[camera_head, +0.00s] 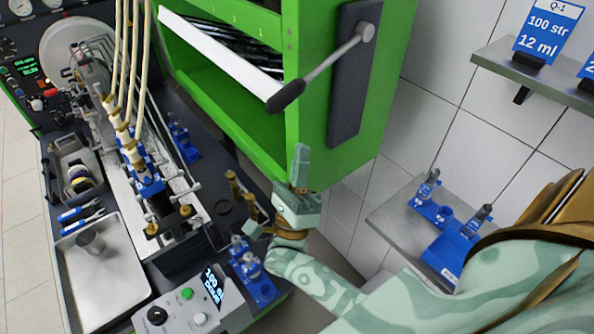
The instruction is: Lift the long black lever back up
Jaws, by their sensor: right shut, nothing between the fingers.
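The long lever has a grey metal rod and a black grip (287,96). It is mounted on a dark panel (345,90) on the side of the green cabinet. The rod slopes down and to the left from its round pivot, so the grip sits lower than the pivot, in front of the cabinet's open front. My right gripper (300,167), pale green, is below the grip and apart from it. Its fingers point up and are closed together with nothing between them. My left gripper is not in view.
The green cabinet (389,90) stands close beside my right gripper. To the left is the bench with pipes, a metal tray (125,287) and blue fittings. A grey control box (176,312) is at lower left. A shelf (385,215) with blue holders is at right.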

